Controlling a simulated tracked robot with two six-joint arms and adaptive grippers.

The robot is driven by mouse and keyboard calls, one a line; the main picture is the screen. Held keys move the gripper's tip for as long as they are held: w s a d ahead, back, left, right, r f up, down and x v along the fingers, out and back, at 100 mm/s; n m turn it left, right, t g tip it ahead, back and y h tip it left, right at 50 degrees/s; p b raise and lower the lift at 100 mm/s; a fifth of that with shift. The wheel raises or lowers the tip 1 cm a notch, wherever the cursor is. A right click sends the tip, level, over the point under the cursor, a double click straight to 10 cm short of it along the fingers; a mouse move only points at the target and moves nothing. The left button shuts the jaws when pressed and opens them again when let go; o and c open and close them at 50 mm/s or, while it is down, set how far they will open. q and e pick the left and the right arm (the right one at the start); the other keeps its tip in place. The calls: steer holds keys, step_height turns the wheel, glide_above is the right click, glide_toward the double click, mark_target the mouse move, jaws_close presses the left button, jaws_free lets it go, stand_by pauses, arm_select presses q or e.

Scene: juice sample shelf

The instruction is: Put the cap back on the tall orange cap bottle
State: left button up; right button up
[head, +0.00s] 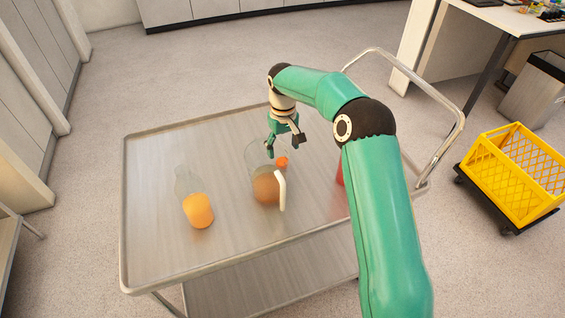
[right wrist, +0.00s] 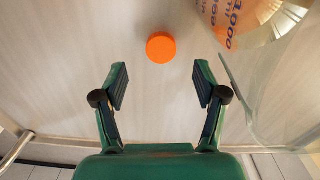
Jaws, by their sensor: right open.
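The orange cap (head: 282,161) lies on the cart top, just behind the jug. It also shows in the right wrist view (right wrist: 161,47), ahead of the fingertips and roughly centred between them. My right gripper (head: 284,146) is open and empty, close to the cap. Its two spread fingers show in the right wrist view (right wrist: 161,84), and nothing is between them. The tall clear bottle (head: 198,209) stands upright at the left of the cart, with orange juice in its lower part and a bare, clear neck. My left gripper is out of view.
A clear jug (head: 266,188) with brown liquid and a pale handle stands right beside the cap; its marked wall (right wrist: 235,22) is close to the right finger. A red thing (head: 340,174) is partly hidden by my arm. The cart top (head: 150,160) is clear at the back left.

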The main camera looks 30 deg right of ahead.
steer(key=shift+f+p, duration=0.6)
steer(key=shift+f, duration=2)
steer(key=c, duration=0.8)
